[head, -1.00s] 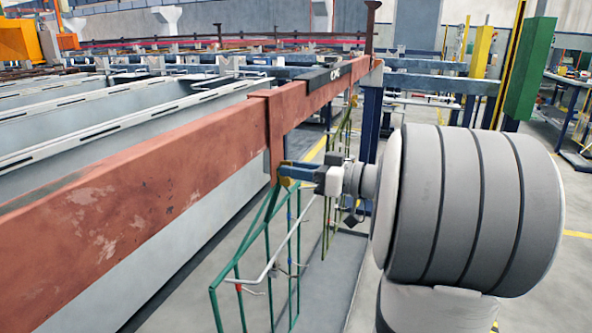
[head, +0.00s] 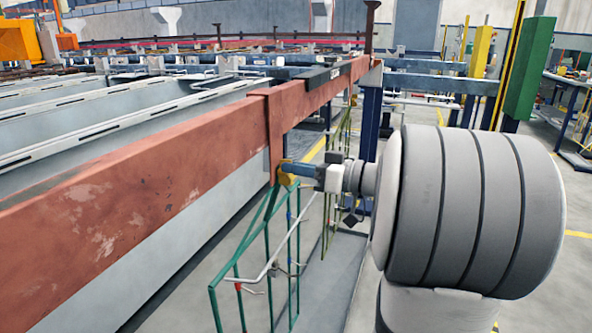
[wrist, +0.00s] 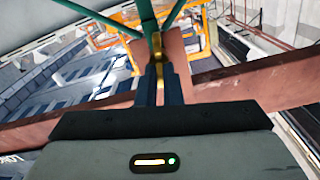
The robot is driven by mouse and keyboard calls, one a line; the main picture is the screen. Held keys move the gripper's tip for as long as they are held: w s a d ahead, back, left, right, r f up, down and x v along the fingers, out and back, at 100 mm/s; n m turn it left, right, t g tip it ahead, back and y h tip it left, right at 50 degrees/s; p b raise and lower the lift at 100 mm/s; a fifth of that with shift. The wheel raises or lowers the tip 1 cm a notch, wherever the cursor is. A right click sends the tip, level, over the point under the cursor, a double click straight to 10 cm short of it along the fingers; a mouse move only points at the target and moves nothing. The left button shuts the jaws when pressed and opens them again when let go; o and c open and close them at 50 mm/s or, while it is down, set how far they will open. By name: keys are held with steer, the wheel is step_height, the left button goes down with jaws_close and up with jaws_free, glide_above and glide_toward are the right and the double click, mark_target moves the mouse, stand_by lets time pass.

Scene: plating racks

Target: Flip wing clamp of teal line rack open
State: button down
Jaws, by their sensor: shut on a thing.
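The teal line rack (head: 212,290) is a green wire frame hanging below a downward post of the red-brown beam. Its brass-yellow wing clamp (head: 286,180) is at the foot of that post, at the rack's top. My gripper (head: 290,169) reaches it from the right with blue fingers, shut on the clamp's wing. In the wrist view the clamp (wrist: 157,45) shows at the tips of my closed fingers (wrist: 159,70), with the green rack bars (wrist: 148,14) behind. The fingers hide part of the wing, so its exact angle is unclear.
The red-brown beam (head: 130,160) runs diagonally from front left to back right. Long grey tanks (head: 100,115) lie to its left. Another green rack (head: 338,140) hangs further along. Open grey floor lies below and right of the racks.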

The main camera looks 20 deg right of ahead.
steer(key=shift+w+d+f+m+p, duration=0.1)
steer(key=shift+w+f+m+p, duration=0.15)
steer(key=shift+m, duration=2.3)
steer(key=shift+d+f+m+p, duration=0.15)
steer(key=shift+m+p, duration=0.2)
steer(key=shift+m, duration=2.25)
steer(key=shift+w+d+f+m+p, duration=0.1)
steer(key=shift+w+f+m+p, duration=0.15)
steer(key=shift+m, duration=2.3)
steer(key=shift+s, duration=0.1)
steer(key=c, duration=1.6)
jaws_free()
steer(key=shift+s+d, duration=0.1)
steer(key=p+v, duration=0.1)
steer(key=v, duration=0.6)
steer(key=shift+s+d, duration=0.2)
steer(key=shift+s, duration=0.05)
